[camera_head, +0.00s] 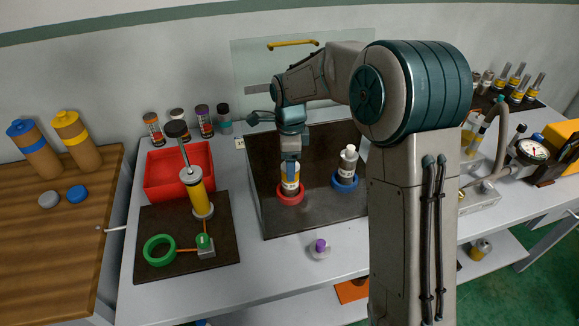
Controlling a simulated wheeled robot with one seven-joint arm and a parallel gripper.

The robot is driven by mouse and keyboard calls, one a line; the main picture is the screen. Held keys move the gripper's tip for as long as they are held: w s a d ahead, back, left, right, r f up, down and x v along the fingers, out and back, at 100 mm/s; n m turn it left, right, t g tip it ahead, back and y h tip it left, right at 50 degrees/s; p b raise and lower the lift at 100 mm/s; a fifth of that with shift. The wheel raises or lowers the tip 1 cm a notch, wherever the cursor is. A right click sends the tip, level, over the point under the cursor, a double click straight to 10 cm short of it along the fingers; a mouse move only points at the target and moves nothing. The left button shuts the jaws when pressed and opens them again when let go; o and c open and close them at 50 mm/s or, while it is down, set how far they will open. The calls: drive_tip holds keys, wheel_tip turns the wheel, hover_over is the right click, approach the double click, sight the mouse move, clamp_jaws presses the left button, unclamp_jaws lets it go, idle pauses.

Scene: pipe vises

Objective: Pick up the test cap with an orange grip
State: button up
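I cannot pick out a test cap with an orange grip for certain. A small pale round piece with a purple grip (320,247) stands on the table in front of the dark mat. A white bottle (348,163) stands in a blue ring (344,185) to the right.
A red tray (156,195) and a yellow pump (198,197) stand left, with a green ring (159,250) in front. Several cans line the wall. A gauge (533,151) and hose stand right. My arm hides the table's middle right. The front left tabletop is mostly clear.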

drive_tip(key=c, duration=1.1)
drive_tip(key=shift+c, duration=0.2)
